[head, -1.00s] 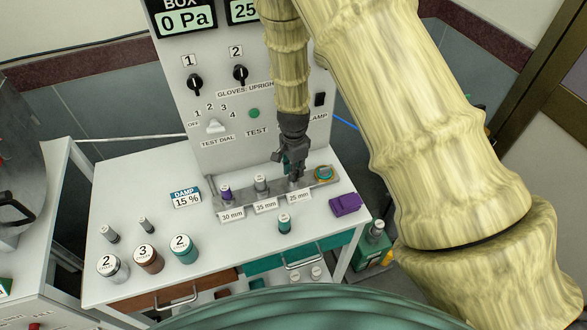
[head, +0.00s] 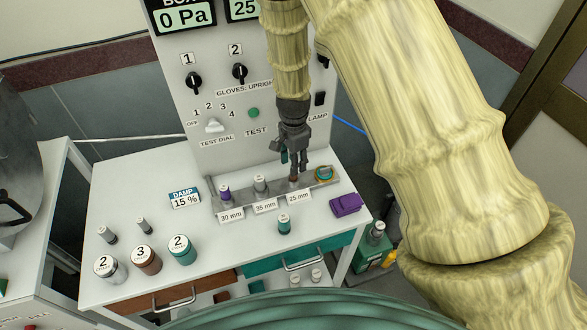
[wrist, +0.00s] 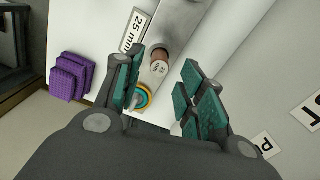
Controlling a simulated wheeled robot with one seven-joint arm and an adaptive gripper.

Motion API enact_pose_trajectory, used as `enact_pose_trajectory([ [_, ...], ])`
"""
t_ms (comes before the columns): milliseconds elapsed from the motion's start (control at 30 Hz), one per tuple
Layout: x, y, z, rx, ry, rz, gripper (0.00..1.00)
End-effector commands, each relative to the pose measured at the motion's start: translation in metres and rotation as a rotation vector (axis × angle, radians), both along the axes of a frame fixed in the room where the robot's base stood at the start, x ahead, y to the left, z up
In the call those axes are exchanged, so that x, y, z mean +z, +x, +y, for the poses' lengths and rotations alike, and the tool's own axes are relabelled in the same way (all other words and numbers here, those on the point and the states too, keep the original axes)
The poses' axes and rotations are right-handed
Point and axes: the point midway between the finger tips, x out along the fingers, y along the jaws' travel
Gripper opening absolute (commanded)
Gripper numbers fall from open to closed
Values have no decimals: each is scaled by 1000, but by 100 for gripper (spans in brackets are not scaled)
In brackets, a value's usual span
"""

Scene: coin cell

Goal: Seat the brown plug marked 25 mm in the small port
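The brown plug (wrist: 161,56) has a pale, marked end face and stands in the metal rail (wrist: 180,22) beside the 25 mm label (wrist: 135,30). In the head view the plug (head: 293,179) is a small brown spot at the rail, mostly hidden below the fingers. I cannot tell how deep it sits. My gripper (head: 294,167) is just above it, and its green-padded fingers are spread in the wrist view (wrist: 162,75), with a gap on both sides of the plug.
Other plugs stand by the 30 mm label (head: 231,216) and the 35 mm label (head: 265,206). A teal-orange ring (head: 323,174) is at the rail's right end. A purple block (head: 346,203) and a teal-banded cylinder (head: 284,223) are in front. Several cylinders stand front left.

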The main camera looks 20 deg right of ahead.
Motion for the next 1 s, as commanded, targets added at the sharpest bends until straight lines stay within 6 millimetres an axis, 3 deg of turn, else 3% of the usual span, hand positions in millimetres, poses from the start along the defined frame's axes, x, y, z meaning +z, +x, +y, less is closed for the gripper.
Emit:
enact_pose_trajectory([
  [600, 70, 0, 0, 1, -1, -1, 40],
  [1000, 83, 0, 0, 1, 0, 1, 40],
])
